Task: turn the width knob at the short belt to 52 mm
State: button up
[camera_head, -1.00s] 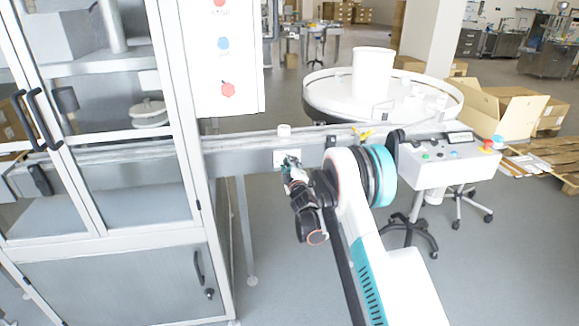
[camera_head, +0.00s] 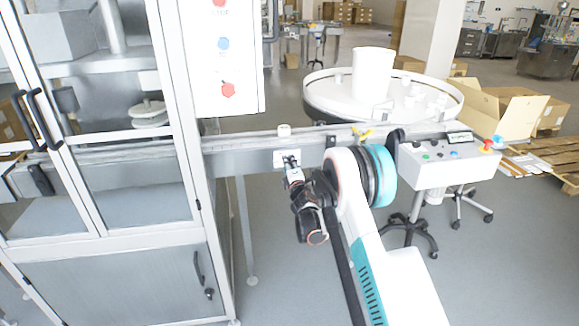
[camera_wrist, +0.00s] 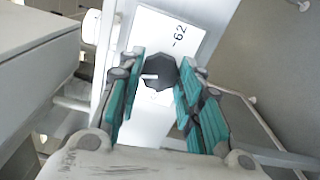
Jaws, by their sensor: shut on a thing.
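The width knob (camera_wrist: 160,73) is a dark, many-sided knob with a white pointer mark, which points left in the wrist view. It sits on a white scale plate (camera_wrist: 176,34), where the mark "-62" reads above the knob; other scale marks cannot be read. In the head view the plate (camera_head: 279,159) is on the front side of the short belt (camera_head: 248,157). My gripper (camera_wrist: 163,65) has its teal fingers on both sides of the knob and is shut on it. In the head view my gripper (camera_head: 291,166) covers most of the knob.
A glass-doored machine cabinet (camera_head: 165,235) stands close on the left. A control box (camera_head: 440,168) with buttons is right of my arm. A round turntable (camera_head: 320,98) with white containers is behind the belt. A small white jar (camera_head: 284,130) stands on the belt.

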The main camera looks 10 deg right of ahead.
dwell(0.3)
jog(key=o, duration=1.1)
jog(key=shift+a, duration=0.1)
jog(key=shift+s, duration=0.1)
jog(key=s, duration=1.1)
jog(key=shift+s, duration=0.4)
